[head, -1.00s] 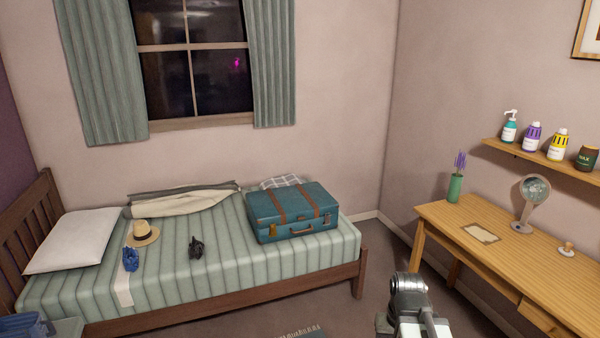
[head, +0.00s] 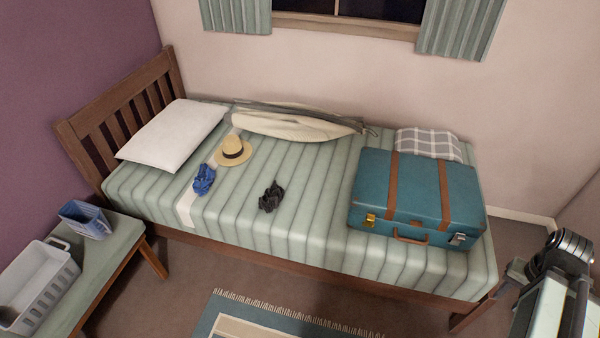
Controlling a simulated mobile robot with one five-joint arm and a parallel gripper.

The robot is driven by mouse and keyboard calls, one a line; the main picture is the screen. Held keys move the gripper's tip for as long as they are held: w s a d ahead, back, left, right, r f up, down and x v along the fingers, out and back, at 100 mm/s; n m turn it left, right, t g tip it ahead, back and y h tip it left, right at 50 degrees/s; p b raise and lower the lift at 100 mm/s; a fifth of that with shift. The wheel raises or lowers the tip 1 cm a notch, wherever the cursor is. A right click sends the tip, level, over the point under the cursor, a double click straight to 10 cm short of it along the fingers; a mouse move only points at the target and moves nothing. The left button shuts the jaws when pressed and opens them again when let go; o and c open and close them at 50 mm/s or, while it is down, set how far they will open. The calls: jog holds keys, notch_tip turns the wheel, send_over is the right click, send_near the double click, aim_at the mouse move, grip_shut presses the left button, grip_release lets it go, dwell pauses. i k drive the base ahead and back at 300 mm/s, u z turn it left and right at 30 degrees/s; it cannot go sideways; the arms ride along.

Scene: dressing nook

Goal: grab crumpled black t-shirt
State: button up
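A crumpled black cloth, the t-shirt (head: 271,197), lies on the striped green bedspread near the middle of the bed (head: 310,215). Nothing covers it. A crumpled blue cloth (head: 204,179) lies to its left, apart from it. Part of my arm shows at the lower right edge of the head view, well away from the black t-shirt. My gripper's fingertips are not visible in this view.
A straw hat (head: 233,151), a white pillow (head: 174,136), a beige bundle (head: 295,123) and a closed teal suitcase (head: 415,200) are on the bed. A bench (head: 110,262) at left holds a grey basket (head: 42,288) and a blue bin (head: 85,219). A rug (head: 250,318) lies in front.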

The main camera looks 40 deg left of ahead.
aim_at(271, 199)
jog(key=z, duration=0.05)
jog(key=i, duration=1.3)
jog(key=u, duration=4.4)
jog(key=i, duration=1)
